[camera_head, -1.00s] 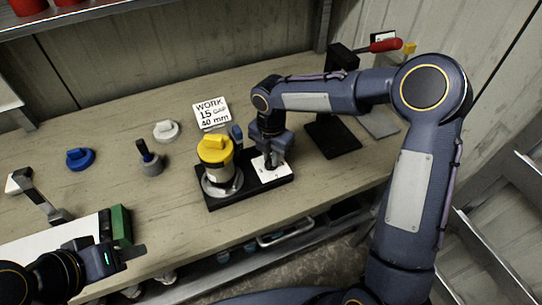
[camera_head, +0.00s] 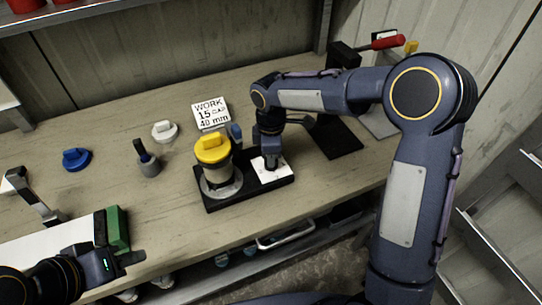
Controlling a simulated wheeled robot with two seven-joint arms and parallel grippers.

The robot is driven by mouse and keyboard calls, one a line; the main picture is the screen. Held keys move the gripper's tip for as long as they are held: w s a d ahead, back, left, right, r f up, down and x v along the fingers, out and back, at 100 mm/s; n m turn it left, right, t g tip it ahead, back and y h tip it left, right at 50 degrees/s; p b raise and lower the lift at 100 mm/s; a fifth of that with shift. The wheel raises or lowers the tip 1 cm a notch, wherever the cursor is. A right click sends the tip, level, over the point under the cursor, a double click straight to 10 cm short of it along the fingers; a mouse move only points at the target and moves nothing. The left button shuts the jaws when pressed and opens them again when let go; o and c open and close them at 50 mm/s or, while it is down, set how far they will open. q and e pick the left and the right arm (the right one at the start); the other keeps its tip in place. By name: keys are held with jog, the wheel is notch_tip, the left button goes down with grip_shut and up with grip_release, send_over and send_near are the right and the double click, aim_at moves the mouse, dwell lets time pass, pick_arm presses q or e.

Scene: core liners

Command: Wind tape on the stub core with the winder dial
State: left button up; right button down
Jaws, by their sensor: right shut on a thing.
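The winder's black base (camera_head: 215,204) stands on the bench with a round metal plate on its left part. On that plate stands a pale core (camera_head: 218,177) topped by a yellow cap (camera_head: 212,149). A white dial plate (camera_head: 281,172) lies on the base's right part. My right gripper (camera_head: 271,165) points down onto the dial plate and is shut on the dial's knob, mostly hidden by the fingers. My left gripper (camera_head: 132,259) is at the lower left, beside a green block and away from the winder; its jaw opening is unclear.
A sign (camera_head: 211,113) reading WORK 15, 40 mm stands behind the winder. A blue cap (camera_head: 76,159), a white cap (camera_head: 164,131) and a grey holder with a dark handle (camera_head: 148,163) lie to the left. A green block (camera_head: 118,229) is near the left gripper. A black press with red handle (camera_head: 343,57) stands right.

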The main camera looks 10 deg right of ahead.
jog(key=m, duration=0.6)
jog(key=shift+b, duration=0.4)
jog(key=m, duration=0.7)
dwell(0.3)
jog(key=c, duration=1.4)
grip_release()
notch_tip(320, 180, up, 8)
jog(key=shift+f, duration=0.1)
jog(key=shift+d, duration=0.1)
